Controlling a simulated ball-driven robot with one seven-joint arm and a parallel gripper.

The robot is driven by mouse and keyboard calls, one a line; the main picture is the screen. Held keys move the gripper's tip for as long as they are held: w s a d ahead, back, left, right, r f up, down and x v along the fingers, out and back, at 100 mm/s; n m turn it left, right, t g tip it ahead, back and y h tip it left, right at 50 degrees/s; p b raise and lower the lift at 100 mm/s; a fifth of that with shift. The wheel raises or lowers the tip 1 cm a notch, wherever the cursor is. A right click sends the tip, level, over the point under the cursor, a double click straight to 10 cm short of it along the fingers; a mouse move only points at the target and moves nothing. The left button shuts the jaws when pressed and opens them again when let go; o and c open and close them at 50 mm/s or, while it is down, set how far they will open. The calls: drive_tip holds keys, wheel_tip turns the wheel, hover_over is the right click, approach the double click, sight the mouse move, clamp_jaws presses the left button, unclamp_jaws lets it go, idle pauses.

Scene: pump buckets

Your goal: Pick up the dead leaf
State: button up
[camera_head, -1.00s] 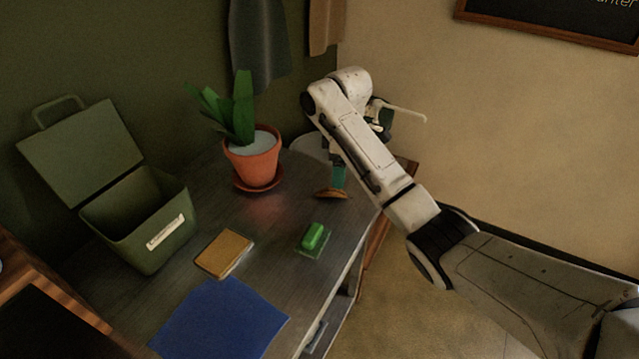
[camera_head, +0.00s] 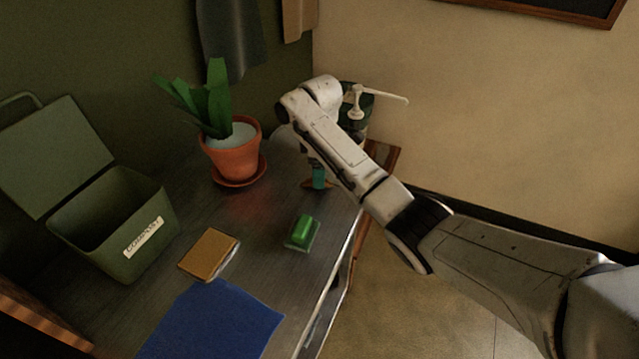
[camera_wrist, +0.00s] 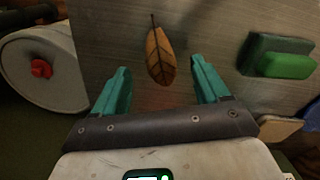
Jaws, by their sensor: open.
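The dead leaf (camera_wrist: 159,54), brown with dark veins, lies on the dark wooden table top. In the wrist view it is just ahead of the gap between my fingertips, roughly centred. My gripper (camera_wrist: 160,76) is open and empty, with its two teal fingers spread wider than the leaf. In the head view my gripper (camera_head: 319,176) points down over the far right part of the table. There its teal finger and my arm hide most of the leaf, and only a brown edge (camera_head: 306,184) shows.
A green block (camera_head: 302,231) lies nearby, right of the leaf in the wrist view. A potted plant (camera_head: 233,158) stands left of my gripper. A pump dispenser (camera_head: 357,104) is behind my arm.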

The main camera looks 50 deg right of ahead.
drive_tip(key=shift+f, duration=1.55)
drive_tip(key=c, duration=0.8)
